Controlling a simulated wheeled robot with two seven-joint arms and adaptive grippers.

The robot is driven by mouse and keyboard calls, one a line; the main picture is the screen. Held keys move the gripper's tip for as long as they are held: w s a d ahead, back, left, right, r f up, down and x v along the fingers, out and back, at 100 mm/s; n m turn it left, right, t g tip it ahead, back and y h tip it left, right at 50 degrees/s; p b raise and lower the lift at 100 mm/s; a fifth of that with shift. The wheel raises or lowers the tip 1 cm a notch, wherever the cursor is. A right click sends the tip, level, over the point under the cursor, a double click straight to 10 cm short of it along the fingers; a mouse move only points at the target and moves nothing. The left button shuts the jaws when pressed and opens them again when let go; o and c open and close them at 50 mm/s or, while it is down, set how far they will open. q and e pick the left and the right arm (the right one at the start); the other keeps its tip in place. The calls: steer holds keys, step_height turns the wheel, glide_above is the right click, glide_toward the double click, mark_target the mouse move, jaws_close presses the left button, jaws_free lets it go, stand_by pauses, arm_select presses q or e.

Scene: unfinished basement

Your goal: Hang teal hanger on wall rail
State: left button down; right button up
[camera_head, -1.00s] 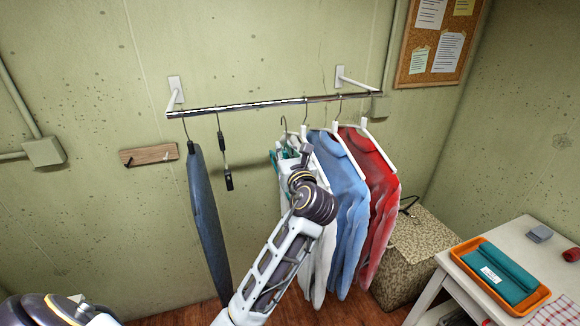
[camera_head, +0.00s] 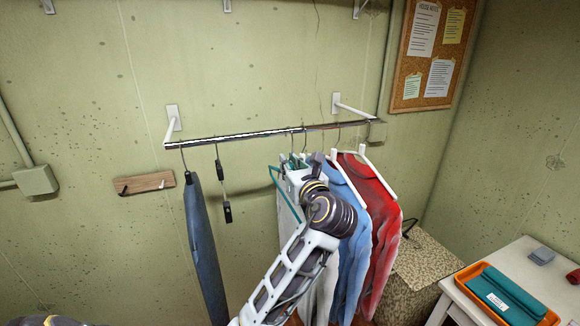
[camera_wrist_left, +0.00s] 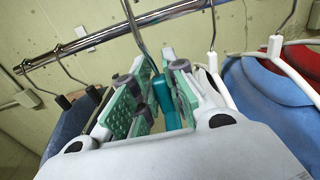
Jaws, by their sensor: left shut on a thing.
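The wall rail (camera_head: 255,136) is a chrome bar on white brackets, also in the left wrist view (camera_wrist_left: 92,40). My left gripper (camera_head: 291,164) is shut on the neck of the teal hanger (camera_head: 273,174), just below the rail. In the left wrist view the green pads of my left gripper (camera_wrist_left: 153,97) close around the teal neck (camera_wrist_left: 165,103), and the metal hook rises across the front of the rail. The hook's tip is out of that view, so I cannot tell whether it is over the bar. My right gripper is not in view.
White, blue (camera_head: 352,240) and red (camera_head: 375,190) garments hang close on the right. An orange tray (camera_head: 549,318) sits on a white table. Rail between clip hanger and gripper is clear.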

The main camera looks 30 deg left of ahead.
arm_select(q)
steer(key=shift+w+a, duration=0.15)
steer(key=shift+x, duration=5.8)
steer(key=shift+f, duration=1.65)
steer(key=c, duration=1.4)
jaws_free()
steer(key=shift+o, duration=0.2)
